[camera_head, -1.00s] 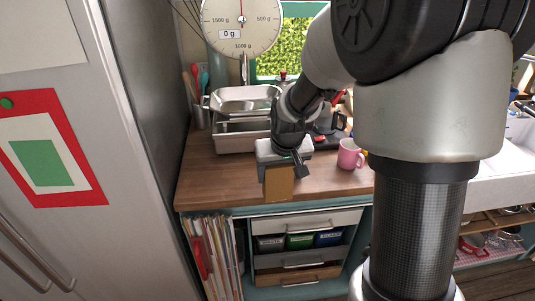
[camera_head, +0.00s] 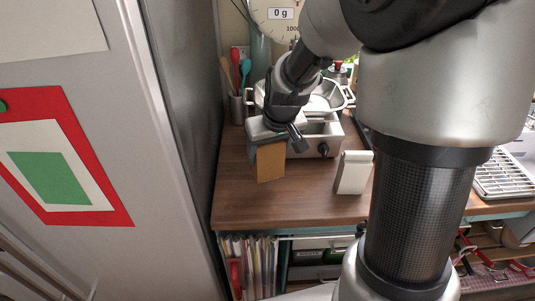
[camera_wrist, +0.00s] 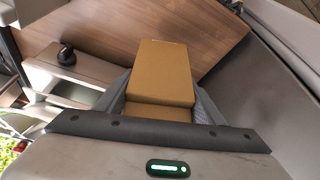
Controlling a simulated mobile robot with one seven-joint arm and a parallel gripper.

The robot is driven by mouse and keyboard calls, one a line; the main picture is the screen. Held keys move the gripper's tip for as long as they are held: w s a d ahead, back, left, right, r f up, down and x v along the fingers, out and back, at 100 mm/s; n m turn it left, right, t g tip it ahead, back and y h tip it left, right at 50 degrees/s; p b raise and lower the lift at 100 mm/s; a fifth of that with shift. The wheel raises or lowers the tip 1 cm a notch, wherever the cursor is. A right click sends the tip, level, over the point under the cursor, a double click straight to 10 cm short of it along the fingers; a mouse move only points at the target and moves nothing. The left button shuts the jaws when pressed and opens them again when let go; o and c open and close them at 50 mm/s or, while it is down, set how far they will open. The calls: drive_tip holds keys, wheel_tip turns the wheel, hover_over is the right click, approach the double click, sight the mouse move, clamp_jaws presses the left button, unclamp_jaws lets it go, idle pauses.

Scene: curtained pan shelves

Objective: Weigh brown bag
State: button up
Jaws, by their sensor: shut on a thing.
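The brown bag (camera_head: 270,163) is a tan, box-like packet. My gripper (camera_head: 272,143) is shut on it and holds it over the left part of the wooden counter. In the wrist view, the bag (camera_wrist: 162,72) stands out between the two grey fingers of my gripper (camera_wrist: 158,108). The dial scale (camera_head: 272,20) is at the top of the head view, cut off by the edge. Its display reads 0 g. A shiny metal pan (camera_head: 326,97) is below and right of the dial, partly hidden by my arm.
A grey metal unit with a black knob (camera_head: 323,149) stands right of the bag. A white upright block (camera_head: 353,172) is on the counter nearer the front. The fridge (camera_head: 150,90) borders the left. The front-left counter (camera_head: 270,205) is clear.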

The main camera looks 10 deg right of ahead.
sight(267, 170)
drive_tip(key=shift+w+a, duration=0.15)
drive_tip(key=shift+w, duration=0.05)
drive_tip(key=shift+s, duration=0.1)
drive_tip(key=shift+f+b, duration=0.1)
drive_tip(key=shift+b, duration=0.2)
drive_tip(key=shift+f, duration=0.25)
drive_tip(key=shift+f+b, duration=2.05)
drive_tip(key=shift+f, duration=0.05)
drive_tip(key=shift+f+b, duration=0.75)
drive_tip(key=shift+f, duration=0.3)
